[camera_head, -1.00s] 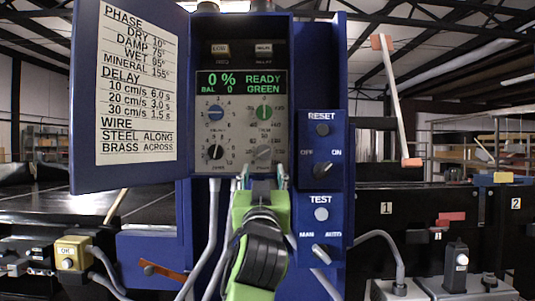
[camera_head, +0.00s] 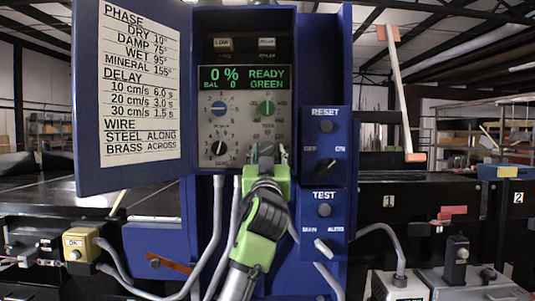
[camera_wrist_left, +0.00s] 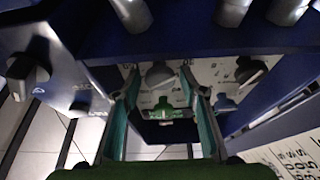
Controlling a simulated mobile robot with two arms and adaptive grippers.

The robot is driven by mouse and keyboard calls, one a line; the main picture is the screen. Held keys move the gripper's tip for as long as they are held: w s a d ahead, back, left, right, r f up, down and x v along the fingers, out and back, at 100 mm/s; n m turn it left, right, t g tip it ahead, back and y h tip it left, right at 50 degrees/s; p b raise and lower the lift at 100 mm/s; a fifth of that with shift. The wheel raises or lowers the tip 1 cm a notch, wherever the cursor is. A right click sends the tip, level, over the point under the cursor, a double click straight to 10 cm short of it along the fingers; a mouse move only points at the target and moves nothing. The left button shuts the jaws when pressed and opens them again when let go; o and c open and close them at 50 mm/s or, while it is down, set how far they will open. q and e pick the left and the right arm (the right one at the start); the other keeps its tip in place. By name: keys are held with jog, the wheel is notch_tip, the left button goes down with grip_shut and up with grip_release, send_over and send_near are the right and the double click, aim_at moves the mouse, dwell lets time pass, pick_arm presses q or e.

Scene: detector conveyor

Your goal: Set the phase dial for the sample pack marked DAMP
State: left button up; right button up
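The open blue control box has a grey dial panel (camera_head: 205,137) with several dials. The lower-right grey dial, seen in the left wrist view (camera_wrist_left: 160,75), is mostly hidden by my left gripper (camera_head: 267,155) in the head view; its label and setting are not readable. My left gripper (camera_wrist_left: 160,72) is open, with its fingers on either side of this dial; contact is unclear. The chart (camera_head: 142,85) on the open door reads DAMP 75° under PHASE. The display (camera_head: 243,79) reads 0 %, BAL 0, READY GREEN. My right gripper and a DAMP label on a pack are not visible.
A blue dial (camera_head: 219,108), green dial (camera_head: 267,108) and black dial (camera_head: 218,148) are close to the gripper. RESET and TEST switch plates (camera_head: 325,145) stand at right. Grey cables (camera_head: 217,215) hang below. The door (camera_head: 88,110) projects at left.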

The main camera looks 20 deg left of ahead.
pick_arm(q)
jog(key=c, duration=0.7)
jog(key=shift+o, duration=0.2)
jog(key=shift+a+r+m+h+p, duration=0.15)
jog(key=shift+m+h+p, duration=0.45)
jog(key=shift+m+p, duration=0.4)
jog(key=m+h+p, duration=0.2)
jog(key=m+p, duration=0.3)
jog(key=m+g+h+p, duration=0.1)
jog(key=m+h+p, duration=0.1)
jog(key=m+p, duration=0.3)
jog(key=a+r+m+h+p, duration=0.1)
jog(key=m+h+p, duration=0.1)
jog(key=m+p, duration=0.3)
jog(key=shift+s+m+g+h+p, duration=0.15)
jog(key=shift+m+g+h+p, duration=0.2)
jog(key=shift+p, duration=0.3)
jog(key=shift+m+g+p, duration=0.25)
jog(key=shift+m+p, duration=0.1)
jog(key=shift+m, duration=0.1)
jog(key=shift+f+m+g+p, duration=0.1)
jog(key=shift+m+g+p, duration=0.3)
jog(key=shift+m, duration=0.5)
jog(key=shift+d+m+g, duration=0.1)
jog(key=shift+m+g, duration=0.5)
jog(key=shift+m, duration=1)
jog(key=shift+f, duration=0.1)
